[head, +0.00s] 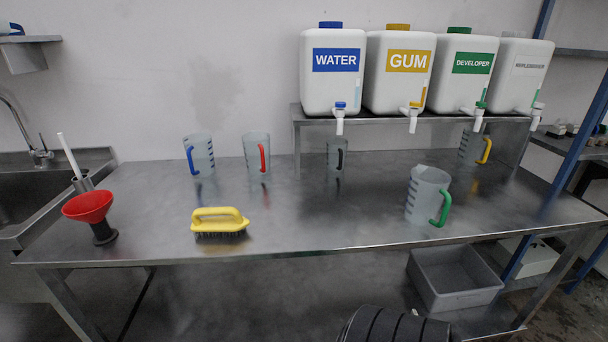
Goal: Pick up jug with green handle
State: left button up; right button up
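The jug with the green handle (424,193) is a clear, greyish measuring jug standing upright near the front right of the steel table (300,225). Its green handle (441,208) points to the right and toward me. Dark graduation marks show on its left side. Nothing touches the jug and nothing hides it. Neither of my grippers is in view.
Jugs with blue (200,155), red (257,153), black (337,154) and yellow (471,148) handles stand farther back. A yellow brush (219,220) and red funnel (89,207) are left. Labelled canisters (333,85) stand on a raised shelf. The table's front middle is clear.

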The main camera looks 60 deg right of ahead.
aim_at(428, 189)
jog(key=z, duration=2.85)
